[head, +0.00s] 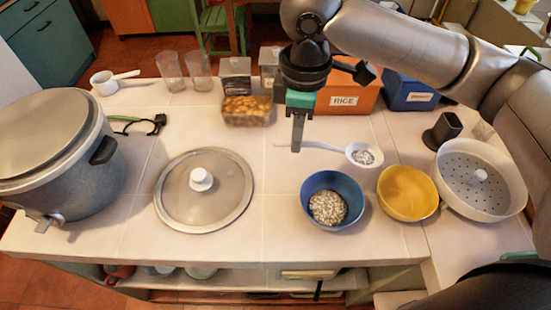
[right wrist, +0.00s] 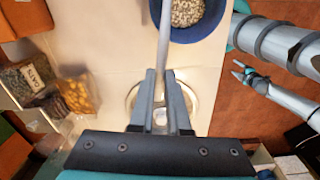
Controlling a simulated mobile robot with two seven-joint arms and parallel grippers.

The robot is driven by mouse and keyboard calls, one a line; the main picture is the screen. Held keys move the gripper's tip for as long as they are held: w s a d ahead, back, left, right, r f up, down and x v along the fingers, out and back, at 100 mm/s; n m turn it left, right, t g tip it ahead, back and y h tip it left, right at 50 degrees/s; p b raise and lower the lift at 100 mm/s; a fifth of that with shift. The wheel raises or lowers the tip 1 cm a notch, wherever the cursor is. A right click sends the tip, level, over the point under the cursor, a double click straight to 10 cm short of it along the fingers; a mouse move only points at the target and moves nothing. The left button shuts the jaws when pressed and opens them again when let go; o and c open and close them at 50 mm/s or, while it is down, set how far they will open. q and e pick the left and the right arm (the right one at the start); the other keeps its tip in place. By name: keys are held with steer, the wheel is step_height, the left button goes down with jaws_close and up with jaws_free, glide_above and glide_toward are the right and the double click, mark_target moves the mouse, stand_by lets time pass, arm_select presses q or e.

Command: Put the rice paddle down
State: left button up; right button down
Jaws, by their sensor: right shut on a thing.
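My right gripper (head: 297,150) is shut on the pale handle of the rice paddle (head: 325,147), above the counter. The paddle's round white end (head: 362,154) points right and shows greyish grains. In the right wrist view the paddle's handle (right wrist: 164,45) runs up from between my right fingers (right wrist: 161,100) past the blue bowl, and its far end is out of frame. The blue bowl (head: 345,188) holds pale grains (head: 327,207). A pronged part, perhaps my left gripper (right wrist: 238,69), shows beyond the counter edge; its jaws are too small to judge.
A round lid (head: 180,207) lies left of the blue bowl. A big grey pot (head: 55,165) stands far left. A yellow bowl (head: 408,193) and a white strainer (head: 497,192) stand right. An orange RICE box (head: 355,92) is behind. Counter is bare between lid and bowl.

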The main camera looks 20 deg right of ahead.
mark_target(283, 180)
steer(key=w+a+r+n+p, duration=0.15)
steer(key=n+p, duration=0.35)
steer(key=n, duration=0.7)
steer(key=w+d+r+n+p, duration=0.1)
steer(key=w+r+n+p, duration=0.2)
steer(key=n, duration=0.9)
steer(key=f, duration=1.3)
steer(key=s+f, duration=0.1)
steer(key=f, duration=0.5)
steer(key=shift+s+a+f, duration=0.1)
steer(key=shift+a+f, duration=0.15)
steer(key=shift+f, duration=0.1)
steer(key=c, duration=1.3)
jaws_free()
steer(key=shift+f, duration=0.2)
steer(key=shift+c, duration=0.2)
steer(key=o, duration=0.4)
steer(key=shift+r, duration=0.1)
steer(key=shift+o, duration=0.2)
